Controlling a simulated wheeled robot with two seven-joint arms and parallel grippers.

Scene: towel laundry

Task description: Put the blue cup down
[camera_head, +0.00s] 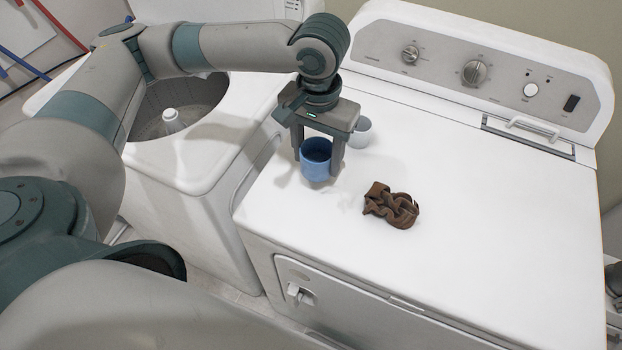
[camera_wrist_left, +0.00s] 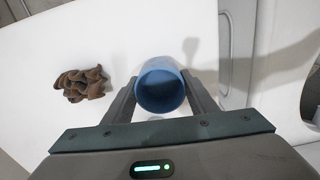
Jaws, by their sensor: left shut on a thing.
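The blue cup (camera_head: 316,160) is upright between the fingers of my left gripper (camera_head: 318,158), over the left part of the white dryer top (camera_head: 480,220). The gripper points down and is shut on the cup. In the left wrist view the cup (camera_wrist_left: 161,88) shows its open mouth between the two fingertips (camera_wrist_left: 162,92). I cannot tell for sure whether the cup's base touches the dryer top. My right gripper is not in view.
A brown crumpled cloth (camera_head: 391,206) lies on the dryer top to the right of the cup. A white cup (camera_head: 361,132) stands just behind the gripper. An open washer (camera_head: 190,165) is at the left. The dryer top's right side is clear.

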